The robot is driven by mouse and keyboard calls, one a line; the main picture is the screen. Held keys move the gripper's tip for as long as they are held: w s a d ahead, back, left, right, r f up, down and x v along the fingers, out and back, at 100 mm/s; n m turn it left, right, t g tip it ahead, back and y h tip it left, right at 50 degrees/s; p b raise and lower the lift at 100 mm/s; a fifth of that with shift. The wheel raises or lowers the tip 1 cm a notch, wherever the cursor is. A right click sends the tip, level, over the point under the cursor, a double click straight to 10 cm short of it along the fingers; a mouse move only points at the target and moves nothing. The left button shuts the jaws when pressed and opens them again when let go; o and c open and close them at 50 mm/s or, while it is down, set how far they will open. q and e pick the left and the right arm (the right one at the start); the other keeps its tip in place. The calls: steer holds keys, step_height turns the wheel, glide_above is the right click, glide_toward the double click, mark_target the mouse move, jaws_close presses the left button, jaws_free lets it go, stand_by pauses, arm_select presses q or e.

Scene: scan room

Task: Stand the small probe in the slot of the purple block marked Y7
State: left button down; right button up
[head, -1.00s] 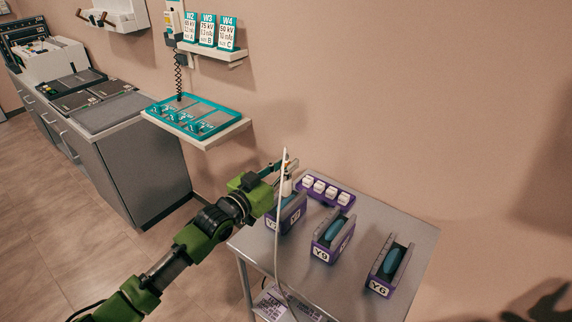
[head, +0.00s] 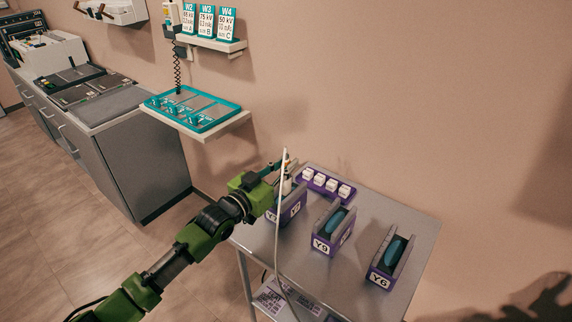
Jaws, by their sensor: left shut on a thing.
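My left gripper (head: 284,172) is shut on the small probe (head: 287,187), a pale, slim piece with a white cable rising from its top and hanging down in front of the table. The probe is upright at the leftmost purple block (head: 292,213). The block marked Y9 (head: 321,246) and the block marked Y6 (head: 380,279) each hold a blue-teal probe. My right gripper is out of view.
The blocks stand on a grey metal table (head: 345,285). Behind them lies a purple rack (head: 315,188) with several white pieces. A teal tray (head: 205,118) sits on a wall shelf at left, beside a grey cabinet (head: 140,165). The table between Y9 and Y6 is clear.

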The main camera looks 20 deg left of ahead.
arm_select(q)
steer(key=shift+f, duration=0.3)
stand_by(0.5)
steer(key=c, duration=1.9)
jaws_free()
steer(key=shift+f, duration=0.15)
steer(key=v, duration=1.2)
